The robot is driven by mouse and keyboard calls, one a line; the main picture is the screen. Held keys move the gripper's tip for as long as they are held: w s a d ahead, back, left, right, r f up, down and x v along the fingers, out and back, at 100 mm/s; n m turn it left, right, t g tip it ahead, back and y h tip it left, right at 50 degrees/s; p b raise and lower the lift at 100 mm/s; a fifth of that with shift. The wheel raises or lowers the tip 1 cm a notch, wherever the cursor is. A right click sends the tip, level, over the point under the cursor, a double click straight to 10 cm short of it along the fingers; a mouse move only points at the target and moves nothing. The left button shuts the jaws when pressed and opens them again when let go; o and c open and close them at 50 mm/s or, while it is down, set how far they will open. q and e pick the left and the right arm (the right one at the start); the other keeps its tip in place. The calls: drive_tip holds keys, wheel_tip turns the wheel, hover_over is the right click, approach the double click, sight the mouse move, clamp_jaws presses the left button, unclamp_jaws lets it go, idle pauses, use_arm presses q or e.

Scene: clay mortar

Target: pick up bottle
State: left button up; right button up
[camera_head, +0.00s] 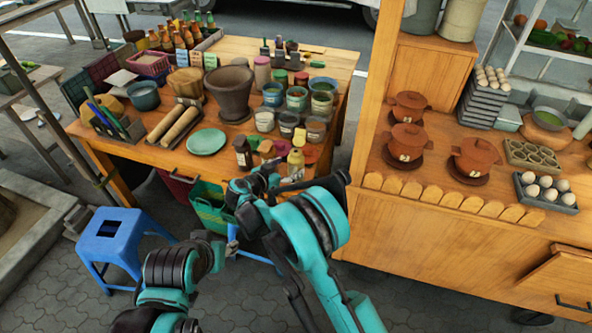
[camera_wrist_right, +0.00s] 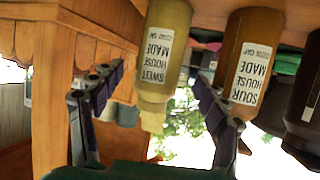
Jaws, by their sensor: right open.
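Several sauce bottles stand near the front edge of the wooden table. A yellow bottle (camera_head: 296,164) labelled "Sweet house made" also shows upside down in the right wrist view (camera_wrist_right: 165,50). An orange-brown bottle labelled "Sour house made" (camera_wrist_right: 252,60) is beside it, and a dark bottle (camera_head: 242,153) stands farther left in the head view. My right gripper (camera_head: 258,180) is open at the table's front edge. In the wrist view its fingers (camera_wrist_right: 157,76) appear either side of the yellow bottle's lower-picture part, with no clear contact. My left arm is low in the head view; its jaws are unclear.
The table (camera_head: 108,150) also carries a big brown mortar (camera_head: 231,92), a green plate (camera_head: 206,142) and several jars (camera_head: 296,98). A wooden counter (camera_head: 395,225) with clay pots stands to the right.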

drive_tip(key=b+x, duration=0.2)
drive_tip(key=x, duration=0.3)
drive_tip(key=shift+s+r, duration=0.1)
drive_tip(key=shift+s, duration=0.05)
drive_tip(key=shift+c, duration=0.6)
drive_tip(key=c, duration=1.2)
drive_tip(key=shift+r, duration=0.1)
